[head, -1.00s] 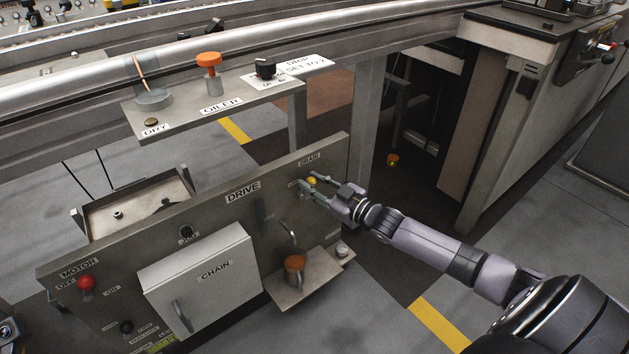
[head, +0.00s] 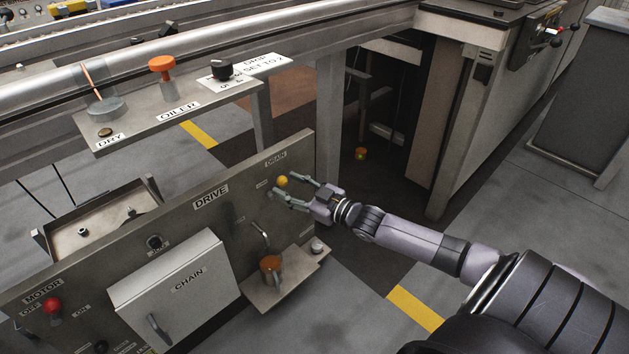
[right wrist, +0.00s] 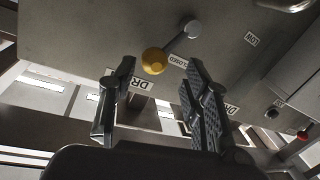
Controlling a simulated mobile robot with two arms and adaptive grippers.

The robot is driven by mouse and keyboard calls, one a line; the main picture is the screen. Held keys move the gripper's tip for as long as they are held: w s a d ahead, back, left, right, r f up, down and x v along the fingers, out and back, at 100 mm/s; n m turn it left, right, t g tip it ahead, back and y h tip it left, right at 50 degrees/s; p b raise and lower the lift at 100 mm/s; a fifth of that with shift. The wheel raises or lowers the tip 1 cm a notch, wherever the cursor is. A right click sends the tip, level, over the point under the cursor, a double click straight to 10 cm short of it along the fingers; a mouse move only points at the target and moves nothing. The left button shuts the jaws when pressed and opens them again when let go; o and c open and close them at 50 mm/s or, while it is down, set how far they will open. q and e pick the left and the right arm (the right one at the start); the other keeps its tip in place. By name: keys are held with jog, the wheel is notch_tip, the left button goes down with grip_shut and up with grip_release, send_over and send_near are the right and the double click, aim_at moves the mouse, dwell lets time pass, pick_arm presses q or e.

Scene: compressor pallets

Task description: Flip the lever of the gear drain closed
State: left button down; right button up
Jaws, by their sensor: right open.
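The gear drain lever shows as a yellow knob (head: 282,181) near the upper right corner of the grey DRIVE panel (head: 235,235), under the DRAIN label. In the right wrist view the yellow knob (right wrist: 154,61) sits on a short arm that runs to a grey pivot (right wrist: 192,28). A CLOSED label (right wrist: 179,62) is beside the knob. My right gripper (head: 297,186) is open in front of the panel, close to the knob. In the right wrist view the knob appears between the two fingertips (right wrist: 161,66); contact cannot be told. My left gripper is not in view.
An OILER shelf (head: 180,112) with an orange knob juts out above the panel. A CHAIN box (head: 175,285) is mounted on the panel's front. A small ledge (head: 285,290) with an orange cup (head: 271,268) is below the lever. Open floor lies right of the panel.

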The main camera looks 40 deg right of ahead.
jog(key=v, duration=0.9)
jog(key=shift+s, duration=0.2)
jog(key=shift+d, duration=0.1)
jog(key=shift+c, duration=0.5)
